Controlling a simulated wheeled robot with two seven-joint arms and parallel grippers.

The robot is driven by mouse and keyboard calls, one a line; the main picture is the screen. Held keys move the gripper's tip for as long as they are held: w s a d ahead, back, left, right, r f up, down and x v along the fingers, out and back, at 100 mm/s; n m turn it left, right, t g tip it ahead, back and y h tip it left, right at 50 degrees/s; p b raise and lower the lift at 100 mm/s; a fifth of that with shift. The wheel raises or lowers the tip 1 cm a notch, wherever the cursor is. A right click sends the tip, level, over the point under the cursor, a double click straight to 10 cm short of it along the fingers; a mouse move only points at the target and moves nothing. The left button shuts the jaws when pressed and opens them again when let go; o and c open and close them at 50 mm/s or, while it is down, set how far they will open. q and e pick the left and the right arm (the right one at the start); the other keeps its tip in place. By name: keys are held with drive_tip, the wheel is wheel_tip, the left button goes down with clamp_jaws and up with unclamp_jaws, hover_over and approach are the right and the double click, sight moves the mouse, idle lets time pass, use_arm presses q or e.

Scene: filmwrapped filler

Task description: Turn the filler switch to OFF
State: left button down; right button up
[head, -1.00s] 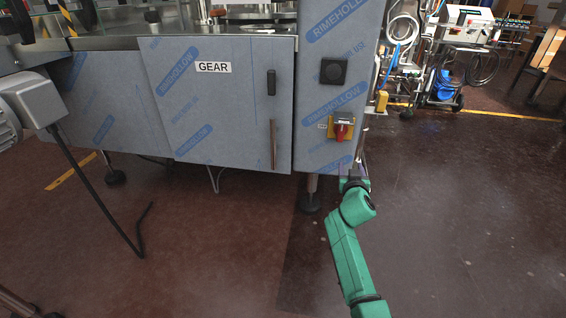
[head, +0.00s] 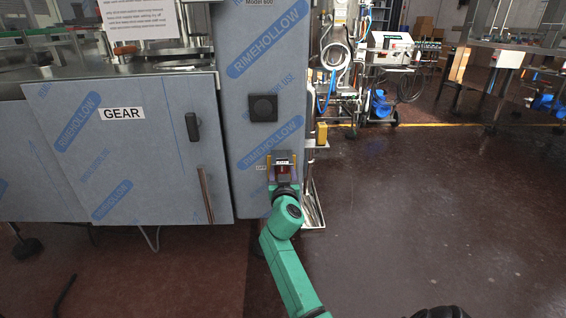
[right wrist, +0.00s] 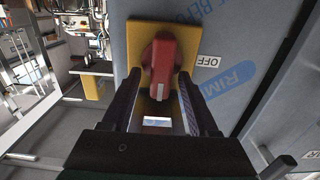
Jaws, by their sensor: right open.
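The filler switch is a red rotary handle (right wrist: 160,62) on a yellow plate (right wrist: 186,38), fixed to the film-covered panel. In the right wrist view the handle's grip points straight down the picture. A small OFF label (right wrist: 208,61) is beside the plate, at the right in that view. My right gripper (right wrist: 158,82) is open, with one finger on each side of the handle's lower end; contact cannot be made out. In the head view the right gripper (head: 283,168) is in front of the switch and hides most of it. My left gripper is not in view.
A black square fitting (head: 263,108) is on the panel above the switch. The GEAR door (head: 130,150) with a long handle is to the left. A wheeled machine (head: 390,50) stands behind right. The floor (head: 400,210) to the right is open.

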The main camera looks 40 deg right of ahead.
drive_tip(key=shift+a+r, duration=0.1)
drive_tip(key=shift+r, duration=0.05)
drive_tip(key=shift+s, duration=0.1)
drive_tip(key=shift+c, duration=0.9)
clamp_jaws()
